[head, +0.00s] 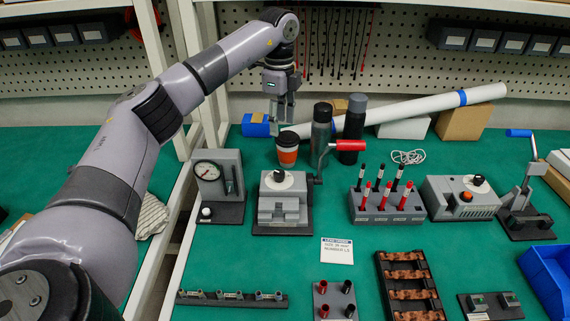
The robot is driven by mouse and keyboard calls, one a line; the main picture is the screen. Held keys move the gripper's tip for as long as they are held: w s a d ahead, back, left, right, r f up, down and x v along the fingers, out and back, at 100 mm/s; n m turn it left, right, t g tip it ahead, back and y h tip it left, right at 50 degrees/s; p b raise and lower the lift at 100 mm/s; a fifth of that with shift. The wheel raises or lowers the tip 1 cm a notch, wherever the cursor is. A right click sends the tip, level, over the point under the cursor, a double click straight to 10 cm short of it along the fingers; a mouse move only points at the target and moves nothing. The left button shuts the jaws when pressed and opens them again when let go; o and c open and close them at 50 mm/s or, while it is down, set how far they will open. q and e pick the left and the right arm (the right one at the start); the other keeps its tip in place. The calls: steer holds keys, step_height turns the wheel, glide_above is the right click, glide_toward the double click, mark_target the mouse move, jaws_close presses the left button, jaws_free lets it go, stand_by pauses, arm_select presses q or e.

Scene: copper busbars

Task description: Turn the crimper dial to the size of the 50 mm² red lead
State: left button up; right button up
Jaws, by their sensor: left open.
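A grey crimper (279,212) stands on the green table left of centre, with a lever ending in a red handle (345,146) at its right. Its dial (281,180) is a white disc with a black knob on top; the size marks are too small to read. Red leads (388,192) stand upright in the front of a grey holder (388,210), with black leads (396,178) behind. I cannot tell which red lead is 50 mm². My left gripper (282,113) is open, pointing down above and behind the dial, apart from it. My right gripper is out of view.
A gauge device (207,172) stands left of the crimper. An orange-and-black cup (287,150) and dark bottles (321,130) stand behind it. A grey box with a knob (465,198) is at right. A white order card (337,250) lies in front, its text hard to read.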

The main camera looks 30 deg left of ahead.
mark_target(279, 172)
arm_select(q)
steer(key=f, duration=0.5)
steer(key=f+p, duration=0.1)
steer(key=f, duration=0.9)
steer(key=shift+s+f+p, duration=0.2)
steer(key=shift+s+p, duration=0.1)
steer(key=shift+s, duration=0.1)
steer(key=shift+f, duration=0.4)
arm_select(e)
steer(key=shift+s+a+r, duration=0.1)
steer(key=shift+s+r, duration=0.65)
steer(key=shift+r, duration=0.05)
arm_select(q)
steer(key=shift+c, duration=0.2)
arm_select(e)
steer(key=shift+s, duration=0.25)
arm_select(q)
steer(key=shift+c, duration=0.7)
jaws_close()
